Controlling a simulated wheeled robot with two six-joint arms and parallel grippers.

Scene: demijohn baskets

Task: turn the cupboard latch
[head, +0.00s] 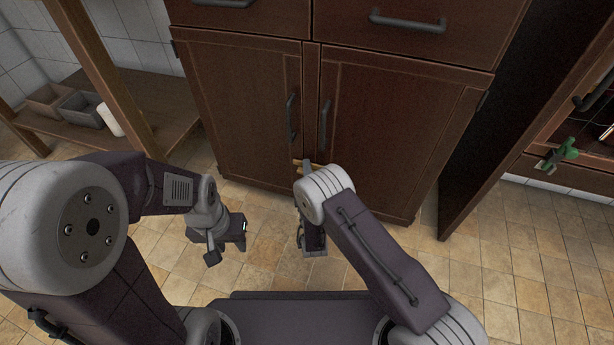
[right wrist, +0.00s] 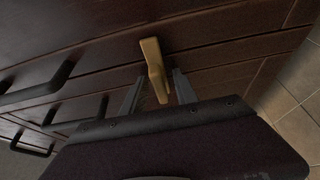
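The brass-coloured latch (right wrist: 151,50) sits on the dark wooden front of the cupboard (head: 384,125). In the head view only a bit of the latch (head: 297,163) shows low at the seam between the two doors, because my right wrist covers the rest. In the right wrist view the latch's bar reaches in between the two fingers of my right gripper (right wrist: 159,78). The fingers are apart on either side of it, with a gap visible. My left gripper (head: 230,238) hangs over the floor left of the right arm, away from the cupboard; its finger opening is unclear.
Dark bar handles (head: 291,118) and (head: 325,124) stand on both doors, with a drawer handle (head: 407,22) above. A wooden shelf (head: 165,108) with bins is on the left. A tall panel (head: 500,120) stands on the right. The tiled floor is clear.

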